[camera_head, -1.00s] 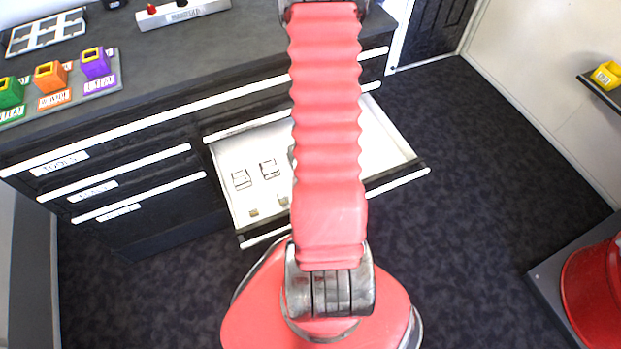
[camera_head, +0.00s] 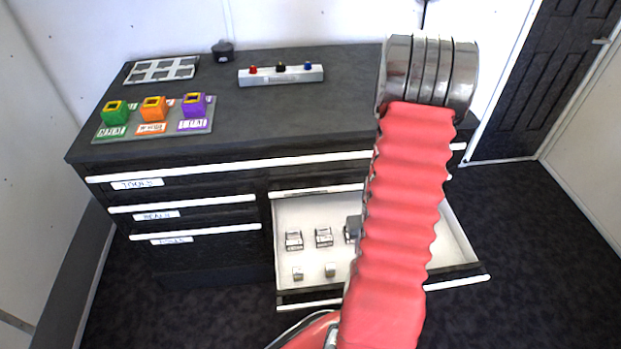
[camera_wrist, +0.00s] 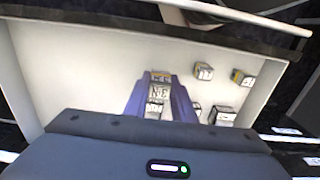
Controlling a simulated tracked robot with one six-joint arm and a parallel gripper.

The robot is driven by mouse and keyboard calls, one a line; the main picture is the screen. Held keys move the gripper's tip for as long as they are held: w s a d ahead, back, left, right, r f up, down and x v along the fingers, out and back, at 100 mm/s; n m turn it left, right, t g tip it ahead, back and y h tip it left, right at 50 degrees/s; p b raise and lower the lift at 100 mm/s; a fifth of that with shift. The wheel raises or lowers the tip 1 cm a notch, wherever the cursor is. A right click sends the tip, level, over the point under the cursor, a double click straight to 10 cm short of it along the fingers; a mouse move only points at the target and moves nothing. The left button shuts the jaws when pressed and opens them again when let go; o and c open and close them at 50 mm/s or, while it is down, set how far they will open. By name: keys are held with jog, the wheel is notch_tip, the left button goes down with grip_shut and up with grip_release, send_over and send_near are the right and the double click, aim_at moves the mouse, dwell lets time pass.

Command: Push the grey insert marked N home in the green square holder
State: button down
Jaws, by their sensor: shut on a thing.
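The green square holder (camera_head: 115,113) stands at the left of a grey board on the cabinet top, with a yellow-rimmed opening facing up. My gripper (camera_wrist: 160,92) is over the open drawer, its two fingers closed on a small grey insert (camera_wrist: 158,93). The insert's label is blurred but seems to begin with N. It sits between the fingertips; whether it touches the drawer floor I cannot tell. In the head view my red arm hides most of the gripper.
The open white drawer (camera_head: 308,210) holds several other small blocks (camera_head: 324,237). Orange (camera_head: 153,108) and purple (camera_head: 194,105) holders stand beside the green one. A white tray (camera_head: 163,69) and a strip with coloured knobs (camera_head: 281,75) lie behind. The middle of the cabinet top is clear.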

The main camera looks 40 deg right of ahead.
jog(key=w+a+r+n, duration=0.2)
jog(key=w+a+r, duration=0.25)
jog(key=w, duration=0.45)
jog(key=w+a+r+n, duration=0.1)
jog(key=w+a+r, duration=0.35)
jog(key=w, duration=0.55)
jog(key=w+a+r+n, duration=0.1)
jog(key=w+a+r, duration=0.2)
jog(key=a, duration=0.4)
jog(key=w+a+r+n, duration=0.1)
jog(key=w+a+r, duration=0.3)
jog(key=a, duration=0.3)
jog(key=w+a+r+n, duration=0.1)
jog(key=w+a+r, duration=0.2)
jog(key=a+r, duration=0.2)
jog(key=a, duration=0.3)
jog(key=shift+w, duration=0.3)
